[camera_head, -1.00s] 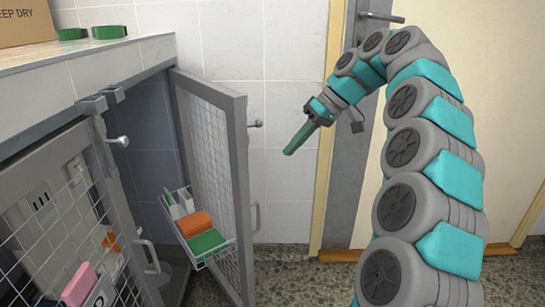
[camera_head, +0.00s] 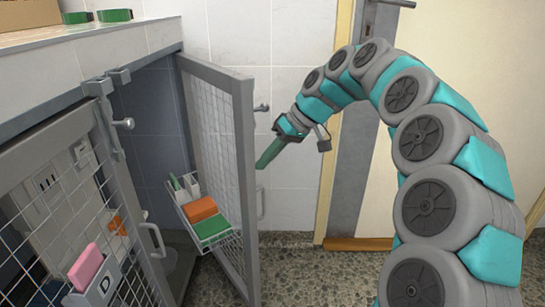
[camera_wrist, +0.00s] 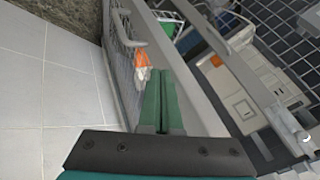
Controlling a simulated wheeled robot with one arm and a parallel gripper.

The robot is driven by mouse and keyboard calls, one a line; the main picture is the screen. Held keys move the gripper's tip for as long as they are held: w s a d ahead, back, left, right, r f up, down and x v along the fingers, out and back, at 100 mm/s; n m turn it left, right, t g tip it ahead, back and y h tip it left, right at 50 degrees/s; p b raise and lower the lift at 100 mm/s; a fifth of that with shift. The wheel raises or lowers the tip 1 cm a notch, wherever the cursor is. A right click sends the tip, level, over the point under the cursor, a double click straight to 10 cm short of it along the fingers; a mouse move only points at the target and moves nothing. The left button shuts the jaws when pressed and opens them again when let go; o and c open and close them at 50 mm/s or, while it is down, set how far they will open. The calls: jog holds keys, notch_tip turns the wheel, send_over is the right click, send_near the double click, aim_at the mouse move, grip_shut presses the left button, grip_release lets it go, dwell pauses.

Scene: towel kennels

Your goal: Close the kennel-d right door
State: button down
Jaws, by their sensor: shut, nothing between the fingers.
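The kennel's right door (camera_head: 243,150), a grey frame with wire mesh, stands open, swung out from the right side of the kennel front. A wire rack with orange and green items (camera_head: 205,215) hangs on its mesh. My gripper (camera_head: 262,164) has green fingers, pressed together and empty, pointing down-left just right of the door's outer edge. I cannot tell whether they touch. In the wrist view the shut fingers (camera_wrist: 160,104) lie in front of the door frame (camera_wrist: 190,100), with the handle and mesh at left.
A tiled counter (camera_head: 90,65) tops the kennel. A tiled wall stands behind, and a room door (camera_head: 440,60) at right. Speckled floor (camera_head: 310,275) is clear between the kennel and my arm.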

jog(key=shift+a, duration=0.1)
dwell(0.3)
jog(key=shift+s+a, duration=0.55)
jog(key=s+a+m+t+p, duration=0.1)
jog(key=s+a+m+p, duration=0.1)
jog(key=a, duration=0.8)
jog(key=s+a+m+t+p, duration=0.2)
jog(key=s+a, duration=0.3)
jog(key=a, duration=0.5)
jog(key=shift+s+m+h, duration=0.3)
jog(key=shift+m+h, duration=0.1)
